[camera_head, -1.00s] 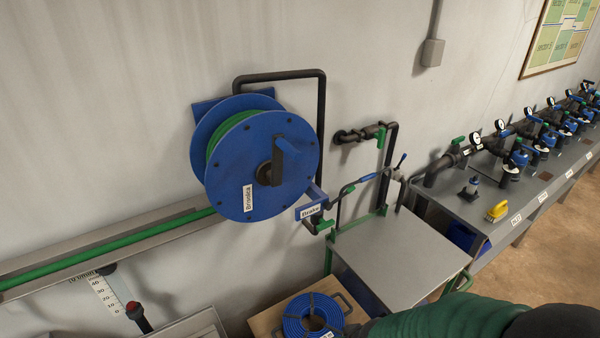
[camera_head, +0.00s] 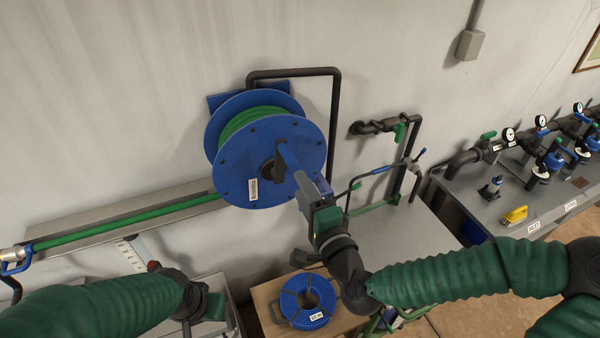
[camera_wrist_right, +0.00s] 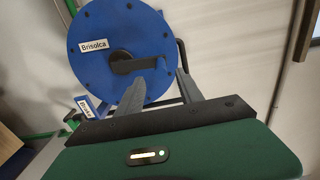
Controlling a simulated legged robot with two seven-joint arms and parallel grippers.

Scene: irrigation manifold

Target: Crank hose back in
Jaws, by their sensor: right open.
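A blue hose reel (camera_head: 268,160) wound with green hose (camera_head: 175,214) hangs on the wall, its hose running left along a tray to a metal end with a blue handle (camera_head: 14,262). The reel's black crank (camera_head: 281,160) sits at its hub; it also shows in the right wrist view (camera_wrist_right: 133,66). My right gripper (camera_head: 303,178) is open at the crank, its fingers apart in the wrist view (camera_wrist_right: 158,88) with the crank's outer end near them. I cannot tell if they touch it. My left gripper (camera_head: 190,318) is low at left, partly seen, its jaws unclear.
A label reading "Brake" (camera_wrist_right: 84,106) is beside the reel. A black pipe frame (camera_head: 334,115) stands behind it.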

